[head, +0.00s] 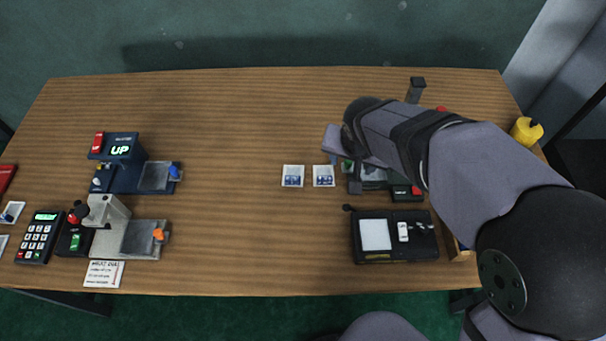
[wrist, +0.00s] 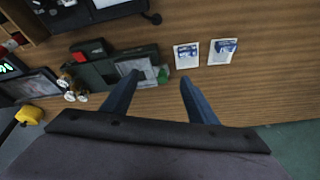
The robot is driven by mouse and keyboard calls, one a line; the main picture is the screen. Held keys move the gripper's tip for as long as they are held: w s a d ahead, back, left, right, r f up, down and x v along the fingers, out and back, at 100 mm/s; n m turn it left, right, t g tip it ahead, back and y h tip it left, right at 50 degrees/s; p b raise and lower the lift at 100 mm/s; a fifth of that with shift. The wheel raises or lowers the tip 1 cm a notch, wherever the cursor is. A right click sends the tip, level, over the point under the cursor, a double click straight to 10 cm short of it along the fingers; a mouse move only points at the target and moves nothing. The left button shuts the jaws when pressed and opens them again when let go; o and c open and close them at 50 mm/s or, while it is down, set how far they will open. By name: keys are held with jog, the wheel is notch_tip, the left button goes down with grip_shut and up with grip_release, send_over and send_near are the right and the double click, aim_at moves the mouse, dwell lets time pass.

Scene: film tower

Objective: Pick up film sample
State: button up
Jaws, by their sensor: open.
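Two film samples lie side by side near the middle of the table. Each is a small white card with a blue printed patch. In the head view they are the left film sample (head: 292,176) and the right film sample (head: 324,176). In the wrist view one film sample (wrist: 187,56) is close to the fingers and another film sample (wrist: 222,51) is to its right. My gripper (wrist: 158,76) is open with nothing between its two blue fingers. It is above the table, beside the samples. In the head view my arm hides the fingers.
A black device with a white panel (head: 376,235) stands at the front right, and a dark device (head: 374,176) is partly under my arm. A blue machine (head: 122,163) and a grey machine (head: 128,237) stand at left. The table's centre left is clear.

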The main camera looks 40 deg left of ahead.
aim_at(292, 178)
jog(key=s+a+f+n, duration=0.3)
jog(key=s+a, duration=0.6)
jog(key=s, duration=0.1)
jog(key=shift+y, duration=0.3)
jog(key=shift+a+p+x, duration=0.15)
jog(key=shift+p+x, duration=0.5)
jog(key=shift+x, duration=1.1)
jog(key=shift+a+p+x, duration=0.1)
jog(key=shift+p+x, duration=0.5)
jog(key=shift+x, duration=1.15)
jog(key=shift+s+r, duration=0.1)
jog(key=shift+s, duration=0.05)
jog(key=c, duration=1.1)
